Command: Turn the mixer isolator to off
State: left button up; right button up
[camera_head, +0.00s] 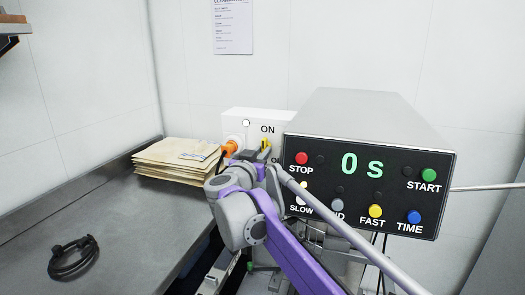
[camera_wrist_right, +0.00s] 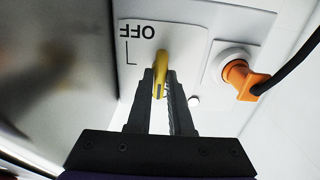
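The mixer isolator is a white wall box (camera_head: 236,121) left of the mixer's control panel. Its ON label shows at the top in the head view; the lower label is mostly hidden by my right gripper. Its yellow lever (camera_head: 265,143) shows just below ON. In the right wrist view the lever (camera_wrist_right: 161,65) stands beside the OFF label (camera_wrist_right: 137,31), which appears upside down. My right gripper (camera_wrist_right: 162,78) has its dark fingers close together on either side of the lever, shut on it. In the head view the gripper (camera_head: 262,156) is partly hidden by its wrist. My left gripper is out of view.
The mixer control panel (camera_head: 366,185) reads 0 s and has several coloured buttons, close to my right arm. An orange plug (camera_wrist_right: 245,80) with a black cable sits beside the isolator lever. Paper sacks (camera_head: 175,160) and a coiled black cable (camera_head: 72,258) lie on the steel counter (camera_head: 140,215).

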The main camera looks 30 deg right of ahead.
grip_shut()
jog(key=m+p, duration=0.1)
jog(key=m, duration=0.1)
jog(key=shift+r+m, duration=0.1)
jog(key=shift+m, duration=0.2)
jog(key=shift+m+p, duration=0.35)
jog(key=shift+m, duration=0.65)
